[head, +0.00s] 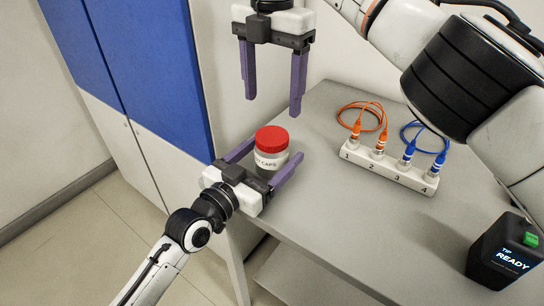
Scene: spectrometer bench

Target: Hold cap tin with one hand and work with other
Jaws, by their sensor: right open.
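The cap tin (271,163) is a small white jar with a red lid and the letters "CAPS" on its label. It stands upright at the near left edge of the grey bench. My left gripper (276,148) comes from the lower left, with one purple finger on each side of the tin. The fingers lie close to its sides, but I cannot tell whether they press on it. My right gripper (272,105) hangs above and behind the tin, pointing down, open and empty.
A white numbered strip (388,168) on the bench (335,215) holds orange cables (362,118) and blue cables (420,136). A dark device (503,254) reading "TIP READY", with a green top piece, is at the lower right. A blue and white cabinet (150,70) stands left.

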